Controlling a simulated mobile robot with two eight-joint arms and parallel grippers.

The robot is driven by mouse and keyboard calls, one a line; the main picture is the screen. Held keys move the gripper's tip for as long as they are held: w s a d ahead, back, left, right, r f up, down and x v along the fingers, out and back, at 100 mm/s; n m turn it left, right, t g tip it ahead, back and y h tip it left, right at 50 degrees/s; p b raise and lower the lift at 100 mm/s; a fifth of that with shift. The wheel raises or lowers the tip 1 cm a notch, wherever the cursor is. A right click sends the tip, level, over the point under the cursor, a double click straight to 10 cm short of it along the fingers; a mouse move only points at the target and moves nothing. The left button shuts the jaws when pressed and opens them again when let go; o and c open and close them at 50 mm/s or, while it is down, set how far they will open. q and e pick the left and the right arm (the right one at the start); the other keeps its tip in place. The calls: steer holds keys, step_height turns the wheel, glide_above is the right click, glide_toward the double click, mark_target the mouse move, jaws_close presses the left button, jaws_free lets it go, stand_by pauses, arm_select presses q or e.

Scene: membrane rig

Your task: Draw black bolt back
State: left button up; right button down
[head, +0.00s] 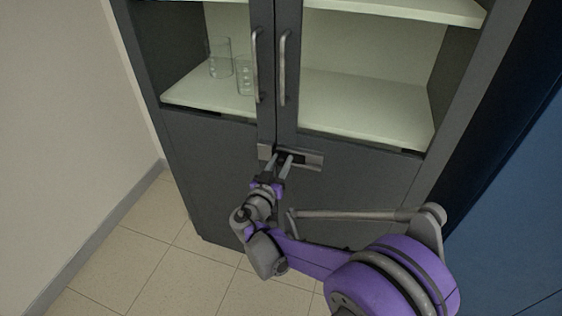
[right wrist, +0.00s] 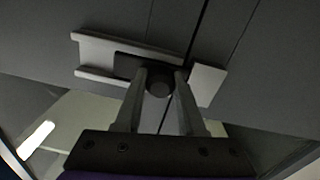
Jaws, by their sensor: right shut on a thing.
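The black bolt (right wrist: 128,65) sits in a pale metal channel (right wrist: 95,54) on the front of a dark grey cabinet. Its round knob (right wrist: 159,84) is between the fingers of my right gripper (right wrist: 163,78), which is shut on it. In the head view the right gripper (head: 283,160) reaches up to the bolt, and its fingers partly hide it. A pale keeper block (right wrist: 207,84) stands across the door seam in the wrist view; in the head view it is left of the fingers (head: 265,152). My left gripper is not in view.
Two upright door handles (head: 256,65) (head: 283,68) stand above the bolt. Glass beakers (head: 220,58) stand on a shelf behind the left door. A pale wall (head: 60,110) is at the left, and tiled floor (head: 140,250) lies below.

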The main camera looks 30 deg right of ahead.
mark_target(302, 157)
stand_by(0.8)
steer(key=s+d+p, duration=0.1)
steer(key=s+d, duration=0.2)
steer(key=s, duration=0.1)
steer(key=shift+d, duration=0.15)
steer(key=shift+w, duration=0.1)
steer(key=c, duration=1)
jaws_free()
steer(key=o, duration=0.5)
